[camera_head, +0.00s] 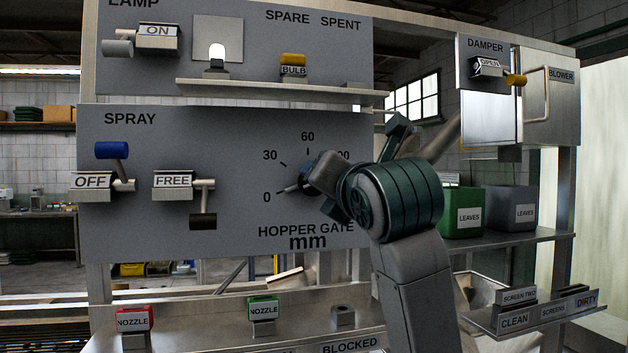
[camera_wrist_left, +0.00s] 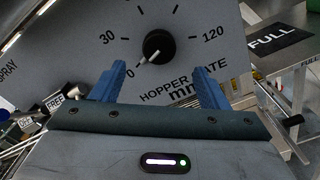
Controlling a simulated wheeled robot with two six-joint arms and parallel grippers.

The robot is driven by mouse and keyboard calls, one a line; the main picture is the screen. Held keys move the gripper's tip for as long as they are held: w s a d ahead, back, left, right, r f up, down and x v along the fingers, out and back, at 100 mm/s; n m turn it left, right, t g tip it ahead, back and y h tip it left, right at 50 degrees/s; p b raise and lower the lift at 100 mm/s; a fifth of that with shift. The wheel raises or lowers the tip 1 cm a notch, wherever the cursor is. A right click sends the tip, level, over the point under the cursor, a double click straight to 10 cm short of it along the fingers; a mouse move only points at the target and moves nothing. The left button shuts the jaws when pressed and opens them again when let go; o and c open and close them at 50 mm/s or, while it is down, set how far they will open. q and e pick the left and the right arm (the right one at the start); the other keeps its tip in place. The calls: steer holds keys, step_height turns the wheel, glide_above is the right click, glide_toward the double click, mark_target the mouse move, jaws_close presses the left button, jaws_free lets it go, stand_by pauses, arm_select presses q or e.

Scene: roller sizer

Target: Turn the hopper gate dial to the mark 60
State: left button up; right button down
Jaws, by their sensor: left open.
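The hopper gate dial is a round dark knob (camera_wrist_left: 158,46) on a grey panel (camera_head: 150,235), with marks around it. Its pale pointer (camera_head: 289,189) points at or very close to the 0 mark. The 60 mark (camera_head: 308,137) is straight above the dial in the head view. My left gripper (camera_wrist_left: 158,72) is open, its two blue fingers apart on either side below the dial in the wrist view; nothing is between them. In the head view my arm hides part of the dial and the 90 and 120 side. My right gripper is not in view.
Left of the dial are the spray lever (camera_head: 112,151), at OFF, and a lever marked FREE (camera_head: 203,205). A shelf (camera_head: 270,88) juts out above. Below, a ledge holds a red nozzle block (camera_head: 134,318) and a green one (camera_head: 263,308). Bins labelled LEAVES (camera_head: 463,212) stand right.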

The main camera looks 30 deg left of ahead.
arm_select(q)
steer(key=shift+p+x, duration=2.3)
steer(key=shift+x, duration=2.8)
steer(key=shift+s, duration=0.15)
steer(key=shift+c, duration=0.2)
steer(key=c, duration=0.9)
